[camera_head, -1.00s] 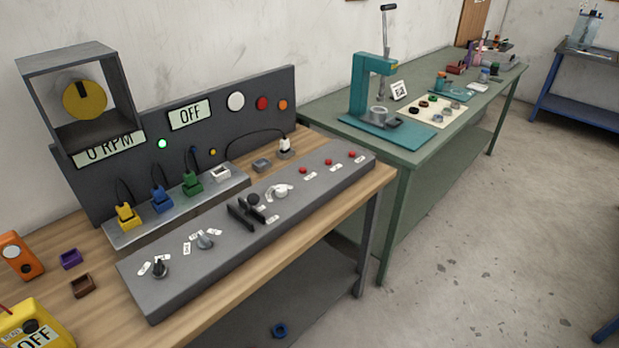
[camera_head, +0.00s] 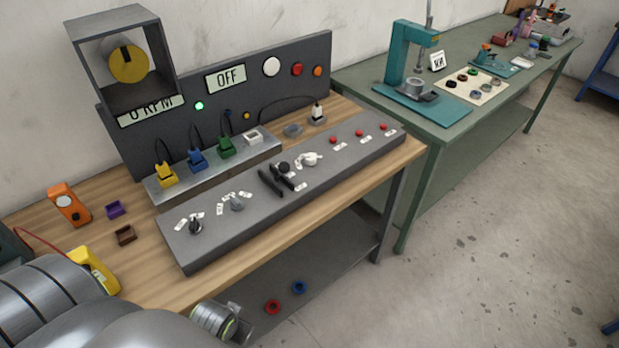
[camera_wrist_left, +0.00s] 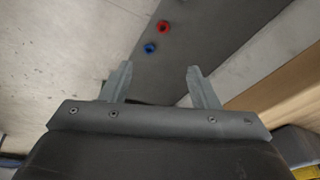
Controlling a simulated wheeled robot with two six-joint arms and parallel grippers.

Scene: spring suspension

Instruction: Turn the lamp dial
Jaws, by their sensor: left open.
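The grey sloped console (camera_head: 232,234) on the wooden bench carries several controls with small white labels. A black dial (camera_head: 196,227) sits near its left end. A grey dial (camera_head: 237,202) is just right of it, and a white dial (camera_head: 309,159) is farther right. I cannot tell from the labels which one is the lamp dial. My left gripper (camera_wrist_left: 158,70) is open and empty in the left wrist view, pointing toward the lower shelf and floor, away from the dials. My left arm fills the lower left of the head view. My right gripper is not in view.
A black lever (camera_head: 276,179) stands between the grey and white dials. Behind the console is a panel with an OFF display (camera_head: 231,77). Orange (camera_head: 69,203) and yellow (camera_head: 93,271) devices sit at the bench's left. Red (camera_head: 272,307) and blue (camera_head: 299,287) rings lie on the lower shelf.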

